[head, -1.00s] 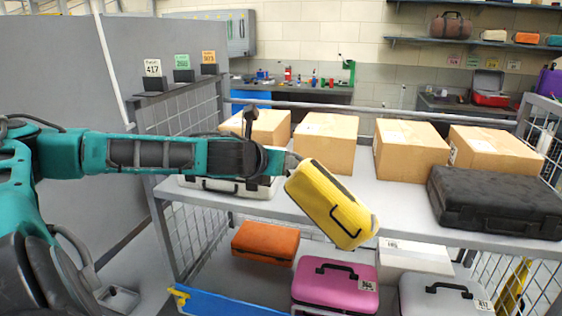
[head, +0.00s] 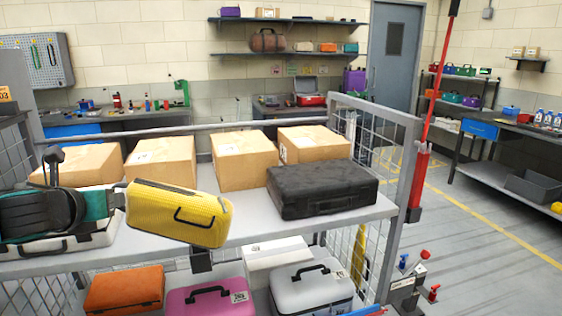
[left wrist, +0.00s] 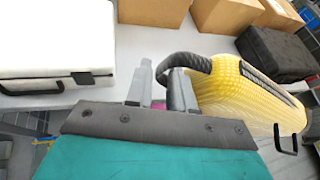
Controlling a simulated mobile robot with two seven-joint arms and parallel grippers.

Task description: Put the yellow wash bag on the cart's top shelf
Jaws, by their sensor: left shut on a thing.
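The yellow wash bag (head: 172,210) hangs slightly tilted from my left gripper (head: 120,197), in front of the cardboard boxes. It overlaps the front edge of the cart's top shelf (head: 262,224) in the head view; whether it touches the shelf I cannot tell. In the left wrist view my left gripper (left wrist: 158,88) is shut on the dark strap at the end of the bag (left wrist: 235,92). The fingertips are partly hidden by the strap. My right gripper is not in view.
Several cardboard boxes (head: 240,162) line the back of the shelf. A black case (head: 322,188) stands right of the bag, a white case (left wrist: 55,45) left. Bare shelf shows between bag and black case. Orange (head: 124,289), pink (head: 208,299) and grey (head: 312,288) cases lie below.

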